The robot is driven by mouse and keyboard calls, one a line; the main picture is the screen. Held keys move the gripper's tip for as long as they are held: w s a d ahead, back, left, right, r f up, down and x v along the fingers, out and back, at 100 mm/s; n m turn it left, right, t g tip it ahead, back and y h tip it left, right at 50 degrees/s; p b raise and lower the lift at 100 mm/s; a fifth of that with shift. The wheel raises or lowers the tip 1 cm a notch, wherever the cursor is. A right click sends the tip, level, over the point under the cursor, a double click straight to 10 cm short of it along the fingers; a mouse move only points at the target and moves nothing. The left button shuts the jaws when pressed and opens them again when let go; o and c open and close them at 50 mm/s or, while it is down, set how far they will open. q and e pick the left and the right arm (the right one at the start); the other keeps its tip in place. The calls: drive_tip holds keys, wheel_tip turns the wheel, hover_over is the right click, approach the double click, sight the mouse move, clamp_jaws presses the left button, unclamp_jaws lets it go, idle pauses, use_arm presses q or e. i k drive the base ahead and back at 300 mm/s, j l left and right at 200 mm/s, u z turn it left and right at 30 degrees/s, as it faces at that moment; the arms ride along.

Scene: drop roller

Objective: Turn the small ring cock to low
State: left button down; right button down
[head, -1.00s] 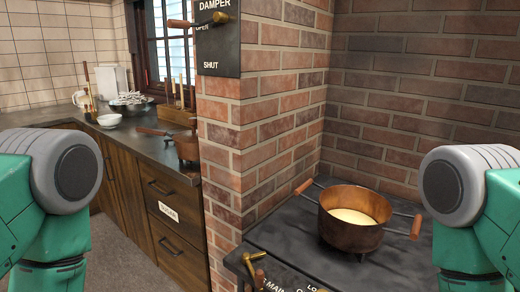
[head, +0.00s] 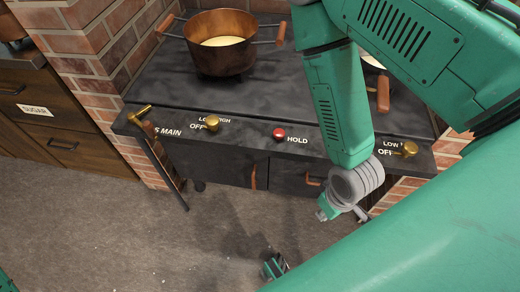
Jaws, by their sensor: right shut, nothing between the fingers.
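A second brass cock (head: 409,148) with low and off labels sits at the panel's right end. No readable label tells which is the small ring cock, and neither exact setting can be read. My right gripper (head: 328,211) hangs below the front panel, between the two cocks in the picture, apart from both. It is small in view, shut and empty.
A copper pan (head: 222,57) with pale contents stands on the left of the stove top. Another pan's wooden handle (head: 383,94) shows behind my right arm. Floor ahead is clear.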

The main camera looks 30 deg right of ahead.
sight(408, 148)
drive_tip(key=z, duration=2.15)
drive_tip(key=l, duration=0.05)
